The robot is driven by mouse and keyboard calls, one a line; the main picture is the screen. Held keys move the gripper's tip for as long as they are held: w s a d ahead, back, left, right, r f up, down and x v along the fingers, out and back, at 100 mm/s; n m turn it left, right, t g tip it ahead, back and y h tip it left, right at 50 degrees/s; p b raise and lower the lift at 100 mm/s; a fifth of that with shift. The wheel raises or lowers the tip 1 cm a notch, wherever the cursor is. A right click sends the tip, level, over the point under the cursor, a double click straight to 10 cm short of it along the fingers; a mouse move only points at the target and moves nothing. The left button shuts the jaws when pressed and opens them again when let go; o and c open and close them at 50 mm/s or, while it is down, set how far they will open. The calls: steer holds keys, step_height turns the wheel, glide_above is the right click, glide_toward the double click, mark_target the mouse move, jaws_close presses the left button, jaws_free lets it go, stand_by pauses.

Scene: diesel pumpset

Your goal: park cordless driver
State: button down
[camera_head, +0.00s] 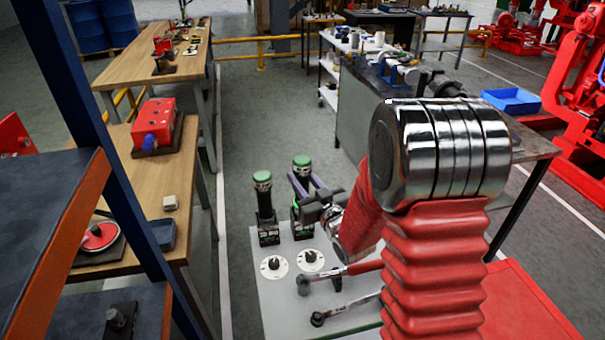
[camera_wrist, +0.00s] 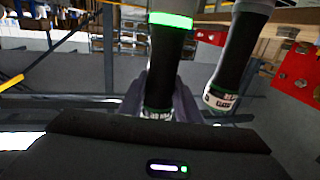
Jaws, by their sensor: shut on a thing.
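Two upright black drivers with green caps stand side by side over a light grey top (camera_head: 262,300) in the head view. My gripper (camera_head: 305,189) is shut on the right one, the cordless driver (camera_head: 301,178). It also shows in the wrist view (camera_wrist: 167,65) between the grey fingers (camera_wrist: 160,100). I cannot tell whether its base touches the top. The other driver (camera_head: 265,208) is just left of it in the head view and to the right in the wrist view (camera_wrist: 236,65), apart from my fingers.
Two white discs with dark knobs, one at left (camera_head: 275,267) and one at right (camera_head: 311,259), sit in front of the drivers. Tools with red and dark handles (camera_head: 345,308) lie nearby. A wooden bench (camera_head: 160,195) stands left, a dark-topped workbench (camera_head: 520,140) right.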

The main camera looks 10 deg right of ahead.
steer(key=shift+f, duration=1.4)
stand_by(1.8)
steer(key=c, duration=1.6)
jaws_free()
steer(key=shift+c, duration=0.2)
steer(key=o, duration=0.4)
steer(key=shift+f, duration=0.15)
steer(key=shift+s, duration=0.15)
